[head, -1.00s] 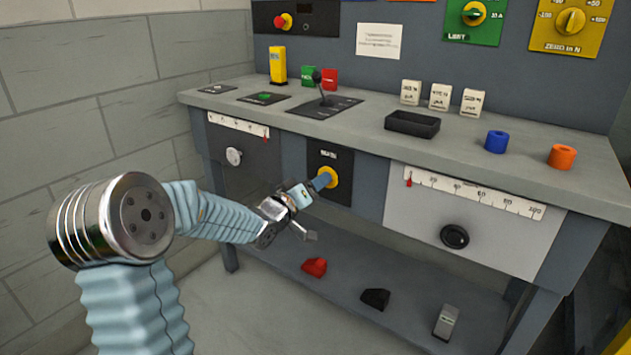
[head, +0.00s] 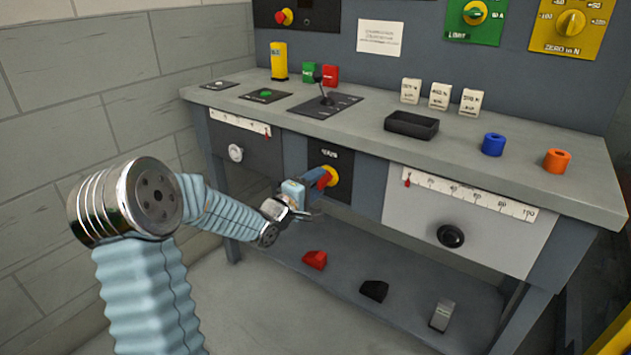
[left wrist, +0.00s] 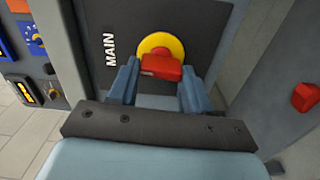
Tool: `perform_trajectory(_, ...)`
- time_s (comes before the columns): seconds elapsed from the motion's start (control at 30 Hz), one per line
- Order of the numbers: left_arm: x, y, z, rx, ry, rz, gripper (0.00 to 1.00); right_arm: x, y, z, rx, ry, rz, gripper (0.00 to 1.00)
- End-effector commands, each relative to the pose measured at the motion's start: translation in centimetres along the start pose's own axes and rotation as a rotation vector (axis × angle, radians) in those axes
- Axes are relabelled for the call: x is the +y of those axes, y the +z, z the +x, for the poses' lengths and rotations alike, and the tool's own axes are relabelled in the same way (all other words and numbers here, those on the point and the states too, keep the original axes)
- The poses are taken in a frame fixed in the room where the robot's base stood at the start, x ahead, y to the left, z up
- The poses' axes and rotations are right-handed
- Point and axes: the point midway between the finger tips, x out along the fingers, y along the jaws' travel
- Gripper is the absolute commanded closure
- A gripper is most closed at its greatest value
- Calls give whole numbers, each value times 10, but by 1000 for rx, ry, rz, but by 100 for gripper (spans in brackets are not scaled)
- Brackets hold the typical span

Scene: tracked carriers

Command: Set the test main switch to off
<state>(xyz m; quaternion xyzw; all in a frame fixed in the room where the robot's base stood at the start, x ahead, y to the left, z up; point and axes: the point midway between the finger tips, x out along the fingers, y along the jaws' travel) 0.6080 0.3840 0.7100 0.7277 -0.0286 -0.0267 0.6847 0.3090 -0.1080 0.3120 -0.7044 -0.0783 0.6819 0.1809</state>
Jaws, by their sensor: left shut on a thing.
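The main switch has a yellow round base (head: 333,175) and a red handle (head: 325,181), on a dark panel under the bench top. In the left wrist view the red handle (left wrist: 161,67) lies crosswise between my fingers, in front of the yellow base (left wrist: 160,43). The word MAIN on the panel (left wrist: 110,49) stands sideways there. My left gripper (head: 316,182) is shut on the red handle; it also shows in the left wrist view (left wrist: 160,88). The fingers partly hide the handle in the head view. My right gripper is not in view.
Drawer-like panels with scales and knobs flank the switch, including a black knob (head: 451,236) at right. A red pedal (head: 315,260), a black pedal (head: 374,291) and a grey pedal (head: 442,316) are on the low shelf. A lever (head: 324,90) stands on the bench top.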

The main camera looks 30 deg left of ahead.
Motion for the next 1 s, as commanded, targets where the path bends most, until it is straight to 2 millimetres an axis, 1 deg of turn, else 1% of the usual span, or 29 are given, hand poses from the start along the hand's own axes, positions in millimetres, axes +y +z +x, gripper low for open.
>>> perform_trajectory(0.2,-1,0,0,-1,-3,-52,82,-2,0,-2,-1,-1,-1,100)
perform_trajectory(0.67,-2,0,0,-1,-3,-62,82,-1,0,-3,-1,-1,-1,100)
perform_trajectory(0.7,-2,0,0,-1,-3,-62,47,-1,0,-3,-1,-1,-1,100)
perform_trajectory(0.83,-1,0,0,0,-2,-62,27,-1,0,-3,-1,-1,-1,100)
perform_trajectory(1.0,-1,0,0,0,-1,-61,26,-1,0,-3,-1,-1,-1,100)
